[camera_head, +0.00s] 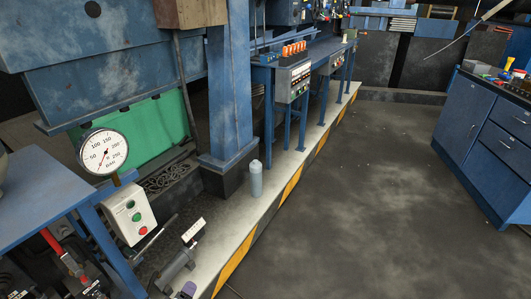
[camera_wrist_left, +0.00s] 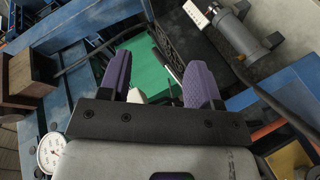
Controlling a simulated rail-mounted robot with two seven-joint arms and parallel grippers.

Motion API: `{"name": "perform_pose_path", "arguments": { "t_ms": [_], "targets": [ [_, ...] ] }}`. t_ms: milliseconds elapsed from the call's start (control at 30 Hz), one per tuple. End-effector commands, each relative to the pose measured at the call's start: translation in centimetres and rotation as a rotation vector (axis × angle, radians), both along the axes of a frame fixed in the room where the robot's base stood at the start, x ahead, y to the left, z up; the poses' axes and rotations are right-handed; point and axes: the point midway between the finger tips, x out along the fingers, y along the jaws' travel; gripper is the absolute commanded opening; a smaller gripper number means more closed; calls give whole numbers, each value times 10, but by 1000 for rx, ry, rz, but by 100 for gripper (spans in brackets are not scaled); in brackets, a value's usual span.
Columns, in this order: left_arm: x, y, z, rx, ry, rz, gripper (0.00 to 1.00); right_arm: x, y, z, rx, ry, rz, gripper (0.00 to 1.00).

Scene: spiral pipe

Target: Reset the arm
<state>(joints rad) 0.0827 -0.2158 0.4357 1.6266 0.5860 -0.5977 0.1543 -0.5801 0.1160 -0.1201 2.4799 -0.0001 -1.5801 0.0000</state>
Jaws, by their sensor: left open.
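A green panel (camera_wrist_left: 147,58) lies beyond the fingers. My right gripper is in neither view.
A pressure gauge (camera_head: 103,151) stands above a white button box (camera_head: 130,213) beside a blue table (camera_head: 40,195). A grey bottle (camera_head: 255,180) stands on the pale ledge by a blue column (camera_head: 228,90). A blue cabinet (camera_head: 485,150) is at right. The dark floor (camera_head: 370,200) is clear.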

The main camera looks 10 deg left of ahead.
Motion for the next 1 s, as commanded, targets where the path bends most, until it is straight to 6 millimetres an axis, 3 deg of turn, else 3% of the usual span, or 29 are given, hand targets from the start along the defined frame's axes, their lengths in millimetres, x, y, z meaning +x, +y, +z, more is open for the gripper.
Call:
{"name": "perform_pose_path", "arguments": {
  "t_ms": [133,267,500,700,867,1000],
  "targets": [
    [-14,-27,39,219,139,-268,58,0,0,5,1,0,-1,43],
    [-50,-41,70,412,296,-449,58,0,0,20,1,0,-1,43],
    [-147,-52,149,715,554,-620,58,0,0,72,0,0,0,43],
    [-213,-70,212,866,564,-694,58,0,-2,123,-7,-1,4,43],
    [-264,-83,224,884,631,-816,58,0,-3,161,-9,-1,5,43],
    [-306,-80,228,874,725,-883,58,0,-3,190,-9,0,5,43]
  ]
}}
